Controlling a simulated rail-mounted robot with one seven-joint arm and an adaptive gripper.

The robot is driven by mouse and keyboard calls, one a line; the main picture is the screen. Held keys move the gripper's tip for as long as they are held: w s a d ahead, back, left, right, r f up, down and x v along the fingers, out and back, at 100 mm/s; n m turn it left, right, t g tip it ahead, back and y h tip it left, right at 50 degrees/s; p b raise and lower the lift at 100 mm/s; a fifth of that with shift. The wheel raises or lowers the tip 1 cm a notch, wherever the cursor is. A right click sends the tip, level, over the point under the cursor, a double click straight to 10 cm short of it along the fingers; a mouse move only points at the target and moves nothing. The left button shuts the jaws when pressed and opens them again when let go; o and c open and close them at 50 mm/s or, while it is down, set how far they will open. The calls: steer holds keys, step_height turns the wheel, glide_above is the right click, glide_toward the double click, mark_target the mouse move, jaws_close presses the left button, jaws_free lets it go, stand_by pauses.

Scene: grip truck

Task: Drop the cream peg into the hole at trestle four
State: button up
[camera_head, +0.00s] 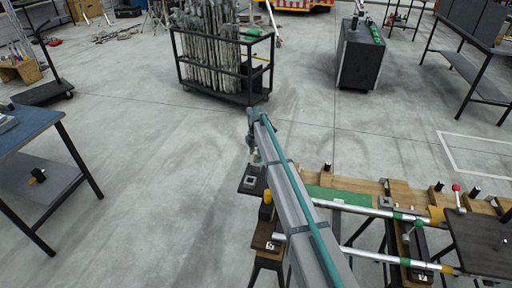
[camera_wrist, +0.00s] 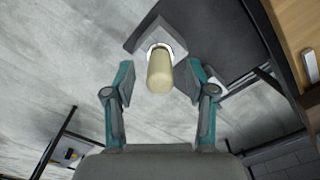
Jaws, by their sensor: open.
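The cream peg (camera_wrist: 159,72) stands between the two teal fingers of my gripper (camera_wrist: 160,76) in the wrist view, with a gap on each side. My gripper is open. The peg's far end is at the pale-rimmed hole in a grey square block (camera_wrist: 146,33); how deep it sits is hidden by the peg itself. In the head view the block (camera_head: 250,181) lies on a dark plate (camera_head: 246,190) at the trestle's far left end, just below my gripper (camera_head: 256,155). I cannot read a number four there.
Right of my arm, wooden trestle tops (camera_head: 410,196) carry silver poles (camera_head: 365,209), dark pegs and a red-knobbed lever (camera_head: 456,190). A blue-topped table (camera_head: 25,135) stands left. A black cart (camera_head: 222,88) of upright stands is behind. The floor between is clear.

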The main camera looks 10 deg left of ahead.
steer(key=shift+f, duration=0.75)
steer(key=c, duration=1.1)
steer(key=o, duration=0.5)
steer(key=c, duration=0.5)
steer(key=shift+o, duration=0.2)
steer(key=shift+r+p, duration=0.65)
steer(key=shift+r, duration=0.7)
steer(key=shift+r+p, duration=1.05)
steer(key=shift+r, duration=1.35)
steer(key=shift+r, duration=0.15)
